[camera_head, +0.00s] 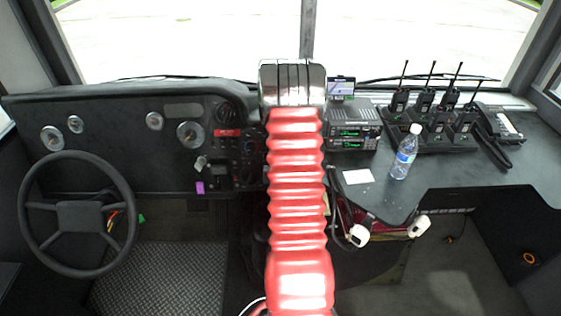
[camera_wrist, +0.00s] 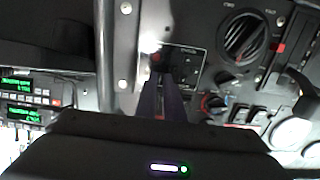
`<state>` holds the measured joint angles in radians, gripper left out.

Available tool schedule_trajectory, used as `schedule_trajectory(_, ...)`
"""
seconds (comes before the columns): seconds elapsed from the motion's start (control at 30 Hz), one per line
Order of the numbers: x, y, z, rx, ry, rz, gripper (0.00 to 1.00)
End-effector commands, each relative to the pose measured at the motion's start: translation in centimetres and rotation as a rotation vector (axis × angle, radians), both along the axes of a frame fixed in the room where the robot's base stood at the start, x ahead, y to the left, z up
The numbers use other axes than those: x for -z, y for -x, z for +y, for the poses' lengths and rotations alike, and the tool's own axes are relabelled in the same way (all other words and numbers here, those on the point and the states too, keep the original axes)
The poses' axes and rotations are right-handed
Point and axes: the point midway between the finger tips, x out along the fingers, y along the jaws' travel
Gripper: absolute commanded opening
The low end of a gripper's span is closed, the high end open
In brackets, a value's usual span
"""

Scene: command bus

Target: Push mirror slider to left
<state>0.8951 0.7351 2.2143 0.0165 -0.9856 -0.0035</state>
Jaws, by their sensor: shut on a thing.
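In the wrist view my gripper (camera_wrist: 163,72) reaches up to a small dark control plate (camera_wrist: 192,58) with white markings on the dashboard. Its two dark fingers come together at the left part of this plate. They are shut on the small mirror slider knob, which is mostly hidden between the fingertips.
Radio units (camera_head: 354,135), a water bottle (camera_head: 406,152) and handheld radios (camera_head: 437,115) stand on the right desk. A steering wheel (camera_head: 28,207) is at left.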

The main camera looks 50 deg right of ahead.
Motion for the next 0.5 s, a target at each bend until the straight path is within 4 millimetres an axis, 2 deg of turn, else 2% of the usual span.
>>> schedule_trajectory(0.43,-0.04,0.37,-0.29,0.009,0.001,0.000,0.00)
schedule_trajectory(0.47,-0.03,0.37,-0.29,0.009,0.001,0.000,0.10)
schedule_trajectory(0.5,-0.04,0.38,-0.30,0.009,0.001,0.000,0.13)
